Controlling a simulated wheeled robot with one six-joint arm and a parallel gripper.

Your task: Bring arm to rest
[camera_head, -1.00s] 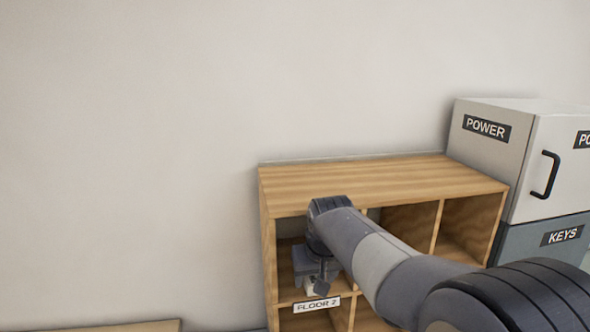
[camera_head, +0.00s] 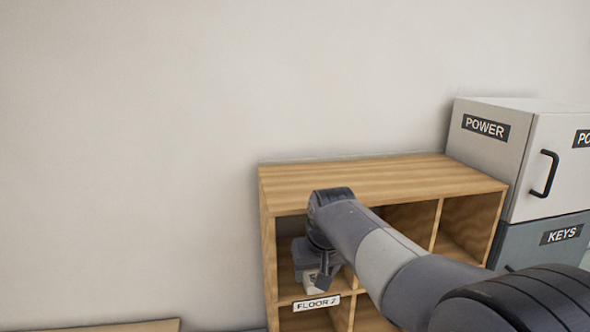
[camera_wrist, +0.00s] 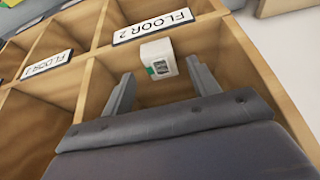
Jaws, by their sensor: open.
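My gripper (camera_wrist: 160,88) is open in the wrist view, its two fingers apart on either side of a small white box (camera_wrist: 158,60) with a green mark and a dark label. The box sits inside a compartment of the wooden shelf (camera_wrist: 90,75), near the "FLOOR 2" label (camera_wrist: 155,27). In the head view my arm reaches into the upper left compartment of the wooden shelf (camera_head: 380,175), above the "FLOOR 2" label (camera_head: 317,303). The white box (camera_head: 311,281) shows partly there, below the wrist. I cannot tell whether a finger touches it.
A grey "POWER" cabinet (camera_head: 490,150) with a black handle stands right of the shelf, above a "KEYS" cabinet (camera_head: 545,245). Shelf dividers and the top board surround my wrist closely. A lower wooden surface (camera_head: 110,326) shows at bottom left. The wall behind is bare.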

